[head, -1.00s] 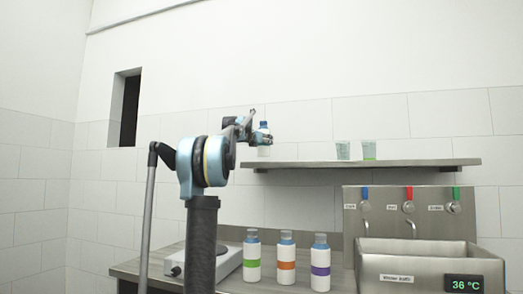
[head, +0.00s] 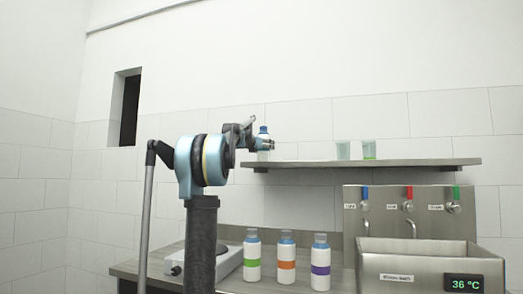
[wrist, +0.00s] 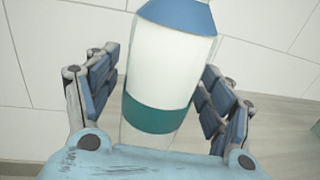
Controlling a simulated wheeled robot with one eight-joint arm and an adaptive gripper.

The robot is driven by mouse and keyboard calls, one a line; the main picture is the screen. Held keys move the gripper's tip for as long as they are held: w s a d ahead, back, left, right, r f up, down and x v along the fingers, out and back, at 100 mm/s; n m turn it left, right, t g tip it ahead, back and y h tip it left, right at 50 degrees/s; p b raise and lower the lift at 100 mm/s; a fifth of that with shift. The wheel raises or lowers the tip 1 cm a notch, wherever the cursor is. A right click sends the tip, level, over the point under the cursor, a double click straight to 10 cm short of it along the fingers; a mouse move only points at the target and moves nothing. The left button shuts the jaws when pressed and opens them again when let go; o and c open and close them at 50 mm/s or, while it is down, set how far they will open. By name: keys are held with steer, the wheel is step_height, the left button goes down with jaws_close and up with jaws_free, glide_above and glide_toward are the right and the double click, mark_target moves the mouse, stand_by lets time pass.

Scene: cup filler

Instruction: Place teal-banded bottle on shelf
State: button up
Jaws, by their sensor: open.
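The teal-banded bottle (wrist: 166,60) has a white body, a blue top and a teal band. In the wrist view it lies between the spread fingers of my gripper (wrist: 160,100), with visible gaps on both sides. In the head view the bottle (head: 263,130) is upright at the left end of the shelf (head: 400,163). It appears to stand on the shelf, but its base is hard to make out. My gripper (head: 265,145) is open around it and partly covers it, hiding its band in the head view.
Two cups (head: 343,150) (head: 369,149) stand on the shelf further right. Below, on the counter (head: 335,280), are green-banded (head: 252,262), orange-banded (head: 287,264) and purple-banded (head: 320,270) bottles. A metal dispenser with taps (head: 408,206) stands at the right. The shelf between bottle and cups is clear.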

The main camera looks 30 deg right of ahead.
steer(key=shift+r, duration=0.15)
steer(key=v, duration=1.2)
steer(key=shift+a, duration=0.1)
steer(key=s+a+f+m+g+y, duration=0.2)
steer(key=s+a+f+m+y, duration=0.3)
steer(key=f, duration=1.7)
steer(key=s+a+f+m+g+y, duration=0.3)
steer(key=s+a+f+m, duration=0.8)
steer(key=s+a+f, duration=0.8)
steer(key=s+a+f+m+g+y, duration=0.2)
steer(key=s+a+f+m+y, duration=0.5)
steer(key=f, duration=2)
steer(key=s+a+m, duration=0.1)
steer(key=s+a, duration=0.4)
steer(key=a, duration=0.6)
steer(key=shift+a, duration=0.1)
